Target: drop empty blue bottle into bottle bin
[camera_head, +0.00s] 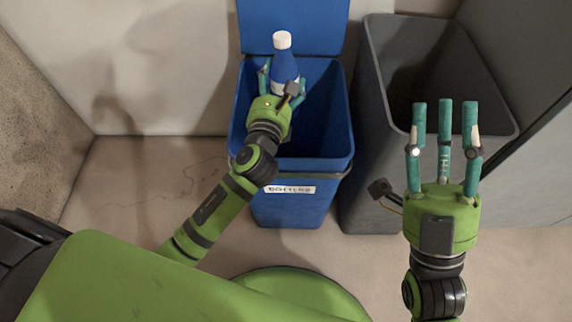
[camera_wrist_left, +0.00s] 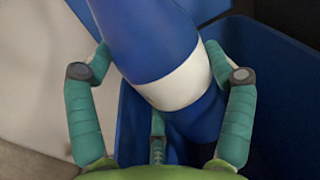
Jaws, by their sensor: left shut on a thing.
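The blue bottle (camera_head: 285,66) has a white cap and a white band, and it stands roughly upright over the blue bottle bin (camera_head: 292,207) in the head view. My left gripper (camera_head: 281,82) is shut on the bottle, over the open mouth of the bin. In the left wrist view the bottle (camera_wrist_left: 150,40) is tilted between the teal fingers of my left gripper (camera_wrist_left: 158,82). The bottle's lower end is hidden in the head view. My right gripper (camera_head: 445,115) is empty, its teal fingers spread apart, in front of the grey bin.
A grey open bin (camera_head: 385,190) stands directly right of the blue bin. The blue bin's lid (camera_head: 315,25) is raised against the wall behind. A grey panel stands at the far right. The floor (camera_head: 125,195) left of the blue bin is clear.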

